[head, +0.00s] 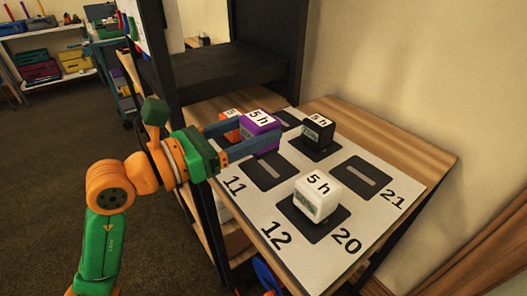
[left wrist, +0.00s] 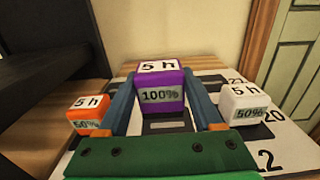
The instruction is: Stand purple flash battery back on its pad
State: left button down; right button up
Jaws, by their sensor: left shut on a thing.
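The purple flash battery (head: 262,134) is upright between the fingers of my left gripper (head: 250,136), which is shut on it. In the left wrist view the purple battery (left wrist: 161,98) shows "5 h" on top and "100%" on its near face. An empty dark pad (head: 270,172) lies just nearer than it on the white mat. Another empty pad (head: 370,178) lies by the number 21. A further dark pad (head: 286,122) is partly hidden behind the battery. Whether the battery's base touches the mat cannot be told. My right gripper is not in view.
A white battery (head: 318,196) stands on a pad by 20, a black battery (head: 319,131) on a back pad. An orange battery (head: 231,123) stands close left of the purple one, partly hidden.

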aim_at(263, 153)
pick_arm(q)
jog(key=f, duration=0.1)
jog(key=d+f, duration=0.1)
jog(key=f, duration=0.1)
jog(key=w+f+b, duration=0.1)
jog(key=f, duration=0.1)
jog(key=shift+d, duration=0.35)
jog(key=shift+s+f, duration=0.1)
jog(key=shift+f, duration=0.05)
jog(key=shift+f, duration=0.1)
jog(key=shift+c, duration=0.2)
grip_release()
